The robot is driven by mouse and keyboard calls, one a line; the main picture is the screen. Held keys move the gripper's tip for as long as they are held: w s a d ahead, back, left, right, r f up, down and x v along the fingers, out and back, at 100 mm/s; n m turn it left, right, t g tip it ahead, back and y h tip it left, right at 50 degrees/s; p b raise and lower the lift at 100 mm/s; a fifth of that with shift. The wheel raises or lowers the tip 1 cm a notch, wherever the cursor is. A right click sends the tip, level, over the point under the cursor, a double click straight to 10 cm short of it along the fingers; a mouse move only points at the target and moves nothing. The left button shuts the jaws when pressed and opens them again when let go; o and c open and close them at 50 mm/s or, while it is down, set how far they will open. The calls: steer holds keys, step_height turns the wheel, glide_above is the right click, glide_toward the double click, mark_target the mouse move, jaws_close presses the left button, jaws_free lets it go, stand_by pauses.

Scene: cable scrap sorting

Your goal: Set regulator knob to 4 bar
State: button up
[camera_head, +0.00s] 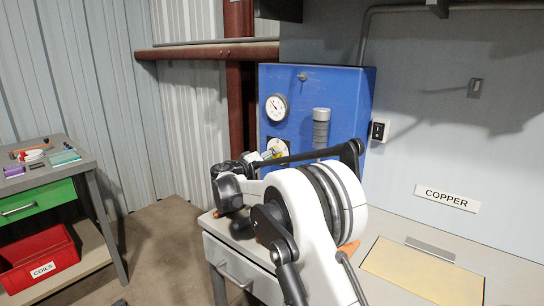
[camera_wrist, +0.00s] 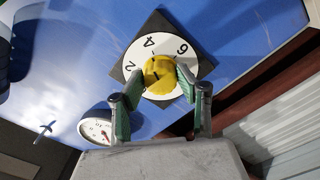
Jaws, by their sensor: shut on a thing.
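The yellow regulator knob (camera_wrist: 158,72) sits at the centre of a white dial (camera_wrist: 196,67) on a dark square plate. The numerals 2, 4 and 6 show around it in the wrist view. A small dark mark shows on the knob, but I cannot tell exactly which value it points to. My gripper (camera_wrist: 161,82) is shut on the knob, with one green-padded finger on each side. In the head view the dial (camera_head: 279,147) is on the front of the blue cabinet (camera_head: 345,95), and my gripper (camera_head: 265,156) partly covers it.
A round pressure gauge (camera_head: 276,107) is above the dial; it also shows in the wrist view (camera_wrist: 96,129). A grey cylinder (camera_head: 321,128) is on the cabinet beside it. A workbench (camera_head: 510,265) with a COPPER sign is at right. A cart (camera_head: 85,165) with a red bin stands at left.

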steer(key=shift+m, duration=0.6)
steer(key=o, duration=1.1)
steer(key=v, duration=1.2)
steer(key=shift+r, duration=0.1)
